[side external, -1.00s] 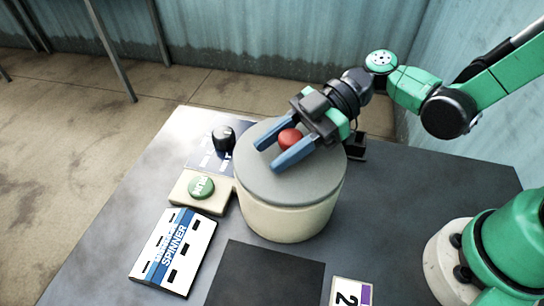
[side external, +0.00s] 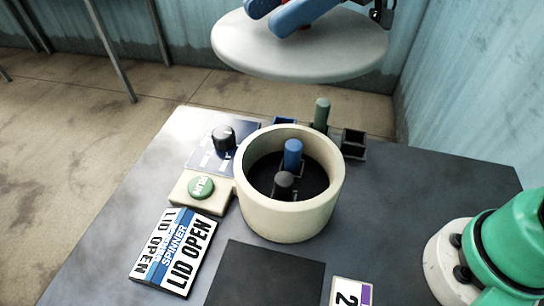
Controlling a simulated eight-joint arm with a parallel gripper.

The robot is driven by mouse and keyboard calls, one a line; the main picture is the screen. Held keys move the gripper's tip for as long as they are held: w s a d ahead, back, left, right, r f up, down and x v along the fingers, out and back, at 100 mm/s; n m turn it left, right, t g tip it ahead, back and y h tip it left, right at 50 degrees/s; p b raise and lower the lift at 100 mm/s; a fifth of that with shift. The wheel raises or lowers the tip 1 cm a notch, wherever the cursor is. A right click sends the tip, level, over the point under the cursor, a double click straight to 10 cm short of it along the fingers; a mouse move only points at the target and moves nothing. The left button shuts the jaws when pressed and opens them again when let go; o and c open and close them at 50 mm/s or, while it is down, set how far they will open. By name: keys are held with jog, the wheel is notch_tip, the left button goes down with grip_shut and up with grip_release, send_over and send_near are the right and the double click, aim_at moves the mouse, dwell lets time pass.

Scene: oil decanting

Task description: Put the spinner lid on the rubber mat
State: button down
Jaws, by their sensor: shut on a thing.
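The spinner lid (side external: 290,52) is a wide grey disc, held up in the air above and behind the spinner at the top of the side external view. My gripper (side external: 297,15) has blue fingers at the top edge of the view, shut on the lid's red knob (side external: 300,28), which is mostly hidden. The spinner (side external: 287,215) is a cream drum and stands open. A blue-topped tube (side external: 292,155) and a dark-topped tube (side external: 284,182) stand inside it. The rubber mat (side external: 265,278) is a flat black rectangle in front of the spinner, bare where it shows.
A sign (side external: 175,250) reading "SPINNER" and "LID OPEN" lies left of the mat. A green button (side external: 201,188) and black dial (side external: 223,137) sit left of the drum. A green-capped tube (side external: 321,114) and black holder (side external: 353,143) stand behind. A card (side external: 351,292) lies right of the mat.

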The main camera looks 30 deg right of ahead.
notch_tip(320, 180, up, 2)
jog(key=shift+r, duration=0.2)
jog(key=w+d+f+m+t+h, duration=0.4)
jog(key=w+d+f+m+t, duration=0.2)
jog(key=d+f+m+t, duration=0.3)
jog(key=w+d+f+m+t+h, duration=0.2)
jog(key=d+f+m+t+h, duration=0.25)
jog(key=d+m+h, duration=0.45)
jog(key=a+r+n+y, duration=0.2)
jog(key=a, duration=0.4)
jog(key=a+r+n+g+y, duration=0.1)
jog(key=a+r+n+y, duration=0.1)
jog(key=a, duration=0.3)
jog(key=s+a+r+n+g+y, duration=0.1)
jog(key=a+r+n+y, duration=0.1)
jog(key=a, duration=0.4)
jog(key=shift+a+r+n+g+y, duration=0.15)
jog(key=shift+a+r+n+y, duration=0.1)
jog(key=shift+r, duration=0.15)
jog(key=shift+a+r+n+g+y, duration=0.15)
jog(key=shift+r+y, duration=0.1)
jog(key=shift+r, duration=0.15)
jog(key=s+a+r+n+g+y, duration=0.55)
jog(key=s+a+r+n, duration=0.2)
jog(key=s+a, duration=0.55)
notch_tip(320, 180, down, 19)
jog(key=w, duration=0.1)
jog(key=shift+a+m, duration=0.25)
jog(key=shift+m, duration=0.1)
jog(key=shift+f, duration=0.15)
